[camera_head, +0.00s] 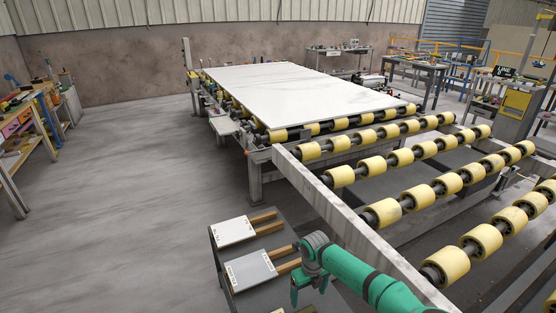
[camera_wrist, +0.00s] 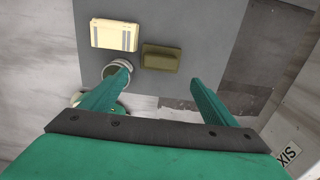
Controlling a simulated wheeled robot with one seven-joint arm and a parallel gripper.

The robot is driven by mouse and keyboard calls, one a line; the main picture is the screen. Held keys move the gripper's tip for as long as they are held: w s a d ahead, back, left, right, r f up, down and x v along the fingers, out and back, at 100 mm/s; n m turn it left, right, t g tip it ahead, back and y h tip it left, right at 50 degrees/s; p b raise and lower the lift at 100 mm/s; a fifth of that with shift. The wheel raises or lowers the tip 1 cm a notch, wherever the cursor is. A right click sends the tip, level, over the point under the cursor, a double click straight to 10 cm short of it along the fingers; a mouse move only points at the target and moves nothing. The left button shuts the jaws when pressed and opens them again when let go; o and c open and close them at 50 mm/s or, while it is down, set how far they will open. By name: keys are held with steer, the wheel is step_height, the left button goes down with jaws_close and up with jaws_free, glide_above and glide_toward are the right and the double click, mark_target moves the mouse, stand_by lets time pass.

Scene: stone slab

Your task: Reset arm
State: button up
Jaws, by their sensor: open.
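My green gripper (camera_head: 308,288) hangs at the bottom of the head view, over the near end of a small grey side table (camera_head: 281,297). In the wrist view its two green fingers (camera_wrist: 160,76) are spread apart with nothing between them. Beyond the fingertips a cream box with stripes (camera_wrist: 115,35) and an olive block (camera_wrist: 162,58) lie on a grey surface. A white round item (camera_wrist: 112,68) is partly hidden behind the left finger. I cannot tell whether that finger touches it.
Two pale sample plates (camera_head: 233,231) (camera_head: 250,271) with wooden strips lie on the side table. Just right of my gripper runs a conveyor frame beam (camera_head: 345,222) with yellow rollers (camera_head: 383,213). A large white slab (camera_head: 305,88) lies farther back.

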steer(key=s+d+f+m+y, duration=0.2)
steer(key=s+d+f, duration=0.15)
steer(key=s, duration=0.65)
steer(key=s+d+f+m+y, duration=0.2)
steer(key=s+d, duration=0.2)
steer(key=s, duration=0.5)
steer(key=s+a+m+t+y, duration=0.1)
steer(key=s+a+m+y, duration=0.15)
steer(key=s, duration=0.75)
steer(key=s+a+m+t+y, duration=0.1)
steer(key=s+a+m+y, duration=0.2)
steer(key=s, duration=0.7)
steer(key=s+a+r+m+t, duration=0.6)
steer(key=s+a+m+t, duration=0.3)
steer(key=m, duration=0.4)
steer(key=a+r+m+t+h, duration=0.2)
steer(key=a+r+m+h, duration=0.2)
steer(key=m, duration=0.5)
steer(key=w+a+r+m+t+h, duration=0.1)
steer(key=a+r+m+t+h, duration=0.1)
steer(key=r+m+h, duration=0.3)
step_height(320, 180, up, 4)
steer(key=a+m, duration=0.1)
steer(key=m, duration=0.2)
steer(key=shift+a+f+m, duration=0.2)
steer(key=shift+a+m, duration=0.15)
steer(key=shift+a, duration=0.05)
steer(key=shift+h, duration=0.25)
steer(key=shift+c, duration=1.1)
steer(key=shift+d, duration=0.2)
